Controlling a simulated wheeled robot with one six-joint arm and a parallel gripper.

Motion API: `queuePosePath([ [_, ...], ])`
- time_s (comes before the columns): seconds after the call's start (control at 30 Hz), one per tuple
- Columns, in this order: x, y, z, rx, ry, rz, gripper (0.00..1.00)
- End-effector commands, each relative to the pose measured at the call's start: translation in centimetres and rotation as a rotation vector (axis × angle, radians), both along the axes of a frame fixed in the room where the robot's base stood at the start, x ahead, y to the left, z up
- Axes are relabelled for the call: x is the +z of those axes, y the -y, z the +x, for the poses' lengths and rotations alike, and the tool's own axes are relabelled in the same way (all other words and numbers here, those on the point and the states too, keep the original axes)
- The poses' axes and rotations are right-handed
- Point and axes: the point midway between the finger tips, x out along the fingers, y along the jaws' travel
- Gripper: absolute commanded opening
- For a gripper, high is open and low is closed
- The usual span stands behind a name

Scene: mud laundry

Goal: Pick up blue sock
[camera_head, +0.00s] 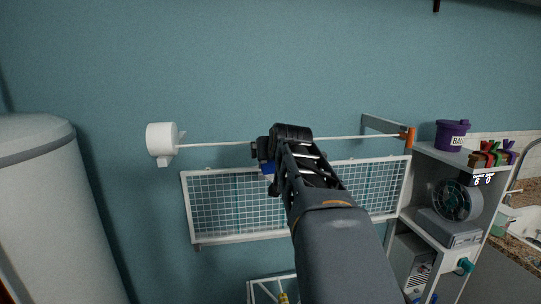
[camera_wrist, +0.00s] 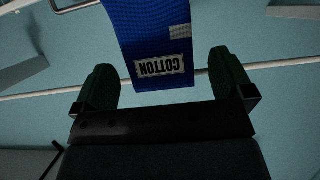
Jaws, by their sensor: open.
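The blue sock (camera_wrist: 153,38) with a "COTTON" label, upside down in the wrist view, hangs by a white rod. In the head view only a small blue patch of it (camera_head: 266,167) shows beside my arm; the rest is hidden. My gripper (camera_wrist: 163,82) is open, with one dark green finger on each side of the sock's labelled end. In the head view my gripper (camera_head: 262,151) is at the rod, partly hidden by my wrist.
The white rod (camera_head: 225,144) runs from a white round holder (camera_head: 161,139) to an orange-ended bracket (camera_head: 408,137). A wire-mesh rack (camera_head: 235,205) is below it. A shelf at right holds a purple bucket (camera_head: 452,134) and a fan (camera_head: 457,200). A white tank (camera_head: 45,200) stands left.

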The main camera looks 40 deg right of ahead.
Motion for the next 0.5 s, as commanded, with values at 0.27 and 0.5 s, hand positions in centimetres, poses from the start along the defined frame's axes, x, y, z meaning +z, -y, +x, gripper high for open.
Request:
queuePosePath([
  [0.27,-0.01,-0.02,-0.01,0.0,0.0,0.0,0.89],
  [0.5,0.0,-0.01,-0.03,0.0,0.0,0.0,0.66],
])
